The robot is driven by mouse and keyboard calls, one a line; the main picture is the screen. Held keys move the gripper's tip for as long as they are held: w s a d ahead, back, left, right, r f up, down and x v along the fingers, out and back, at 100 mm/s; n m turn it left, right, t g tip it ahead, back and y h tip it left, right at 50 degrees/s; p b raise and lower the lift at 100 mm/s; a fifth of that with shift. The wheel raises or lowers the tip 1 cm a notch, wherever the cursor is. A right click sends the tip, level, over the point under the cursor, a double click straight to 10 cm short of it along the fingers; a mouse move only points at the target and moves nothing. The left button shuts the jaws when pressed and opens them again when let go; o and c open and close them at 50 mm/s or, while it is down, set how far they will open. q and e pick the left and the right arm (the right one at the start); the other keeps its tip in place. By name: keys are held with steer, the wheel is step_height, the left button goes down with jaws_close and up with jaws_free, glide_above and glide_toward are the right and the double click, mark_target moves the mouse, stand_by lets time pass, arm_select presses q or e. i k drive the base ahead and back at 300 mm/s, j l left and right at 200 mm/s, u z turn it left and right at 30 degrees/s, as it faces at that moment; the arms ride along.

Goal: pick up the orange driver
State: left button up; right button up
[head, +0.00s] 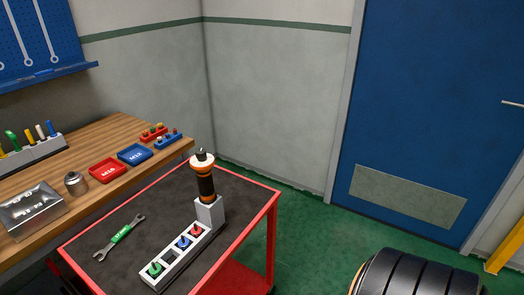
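The orange driver (206,186) stands upright at the top of a grey block-shaped holder (210,211) on the red cart (252,206). It has a black grip, orange bands, a pale wide collar and a dark tip pointing up. Its lower end is hidden by the holder. Neither of my grippers is in view, so nothing of mine touches the driver.
A white rack (152,281) with red, blue and green pieces adjoins the holder. A green-handled wrench (120,238) lies left on the cart. A wooden bench (95,143) with trays and a metal box (30,205) is behind. A black ribbed tyre-like object (415,275) stands front right.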

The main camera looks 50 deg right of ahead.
mark_target(207, 195)
steer(key=z, duration=1.1)
steer(key=u, duration=0.45)
